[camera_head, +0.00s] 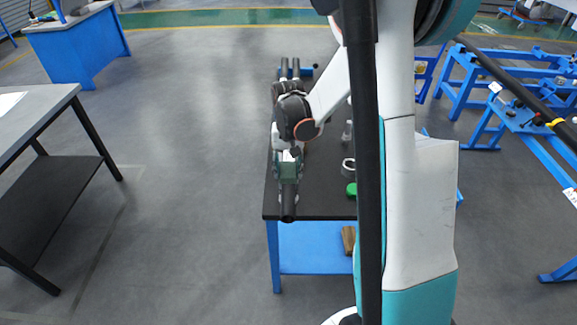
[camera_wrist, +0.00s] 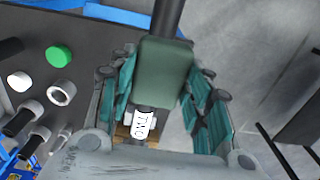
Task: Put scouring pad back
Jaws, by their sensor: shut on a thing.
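The scouring pad appears to be the green block (camera_wrist: 165,72) between my fingers in the wrist view. It also shows in the head view (camera_head: 289,171). My gripper (camera_wrist: 160,85) is shut on it, with a teal finger on each side. In the head view my gripper (camera_head: 289,160) is over the left edge of the black-topped bench (camera_head: 325,205). A dark tube (camera_head: 288,205) lies just beyond the pad along the bench edge; it also shows past the pad in the wrist view (camera_wrist: 167,18). I cannot tell whether pad and tube touch.
A green round cap (camera_head: 351,189) and a white ring (camera_head: 348,167) stand on the bench; the cap and ring also show in the wrist view, with several dark cylinders (camera_wrist: 18,122). A grey table (camera_head: 40,110) stands at left. Open floor (camera_head: 190,170) lies between.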

